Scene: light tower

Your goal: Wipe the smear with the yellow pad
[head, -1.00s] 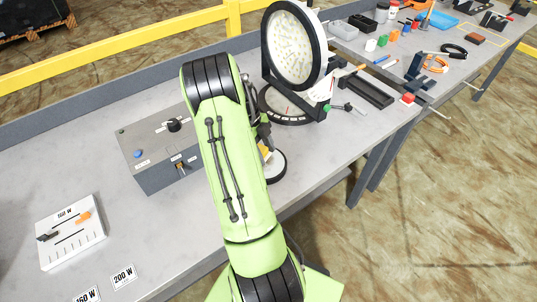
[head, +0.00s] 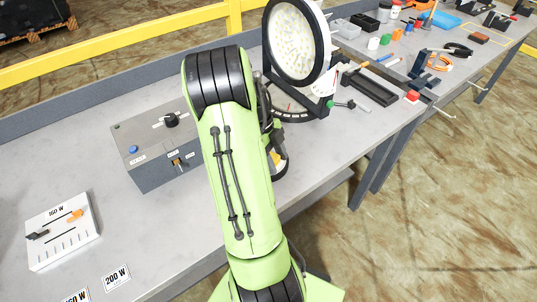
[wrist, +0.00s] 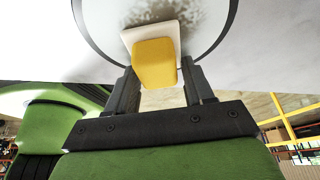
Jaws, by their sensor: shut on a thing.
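The yellow pad (wrist: 154,62), with a pale white base, is held between the two fingers of my gripper (wrist: 158,80) in the wrist view. Just beyond the pad, a grey speckled smear (wrist: 150,15) lies on a pale round disc (wrist: 205,25) with a dark rim. The pad overlaps the smear's near edge in the picture; I cannot tell whether it touches the disc. In the head view my arm hides most of the gripper, and only a bit of yellow pad (head: 275,158) and part of the round disc (head: 283,168) show beside it.
The big round lamp (head: 297,42) on its stand is close behind my gripper. A grey control box (head: 150,165) stands left of my arm. A white slider panel (head: 62,232) and a 200 W card (head: 116,277) lie at lower left. A black tray (head: 369,88) is to the right.

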